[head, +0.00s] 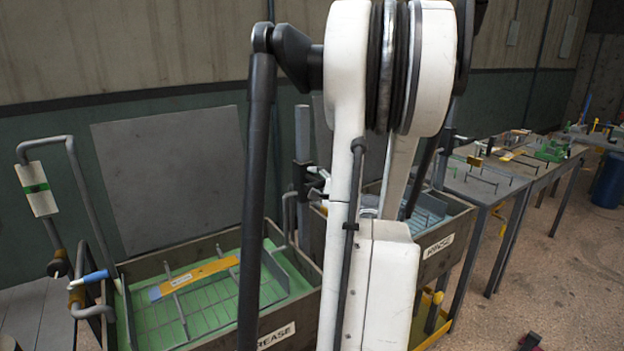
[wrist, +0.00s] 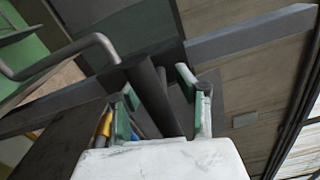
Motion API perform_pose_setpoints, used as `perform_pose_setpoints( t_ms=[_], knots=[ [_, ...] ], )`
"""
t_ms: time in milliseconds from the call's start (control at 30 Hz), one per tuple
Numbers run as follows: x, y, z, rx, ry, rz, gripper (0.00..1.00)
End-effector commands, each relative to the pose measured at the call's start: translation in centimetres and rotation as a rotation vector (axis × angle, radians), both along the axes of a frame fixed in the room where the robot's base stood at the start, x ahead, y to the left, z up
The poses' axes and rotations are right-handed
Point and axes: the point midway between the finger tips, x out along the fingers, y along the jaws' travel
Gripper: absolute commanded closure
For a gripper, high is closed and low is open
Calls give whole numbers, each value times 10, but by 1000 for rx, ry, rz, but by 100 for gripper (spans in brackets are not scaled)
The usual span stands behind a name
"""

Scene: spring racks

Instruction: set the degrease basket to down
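The degrease tank (head: 165,269) is at the lower left of the head view, its label partly hidden by my arm. The degrease basket (head: 205,306), a wire grid with upright rods and a yellow labelled strip (head: 205,276), sits inside over green. I cannot tell its exact height. In the wrist view my gripper (wrist: 160,90) has its two green-padded fingers spread apart. A dark post (wrist: 150,92) shows in the gap between or beyond them; contact cannot be told. In the head view my arm hides most of the gripper.
A bent grey pipe (head: 82,185) with a white and green tag (head: 37,189) and a blue-ended lever (head: 93,277) stand left of the tank. A rinse tank (head: 448,230) is on the right. Benches run to the back right; the floor there is mostly clear.

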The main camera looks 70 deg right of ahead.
Motion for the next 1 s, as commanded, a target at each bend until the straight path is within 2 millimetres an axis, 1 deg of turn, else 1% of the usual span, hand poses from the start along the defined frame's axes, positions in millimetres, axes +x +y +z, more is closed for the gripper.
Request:
perform_pose_setpoints(
  t_ms=[100,367,467,600,633,1000],
  knots=[
    [5,-3,0,0,0,0,68],
    [5,-4,0,0,0,-1,68],
    [5,-4,0,0,0,-1,79],
    [5,-4,0,0,0,0,98],
    [5,-4,0,0,0,0,100],
    [5,-3,-1,0,0,0,100]
  ],
)
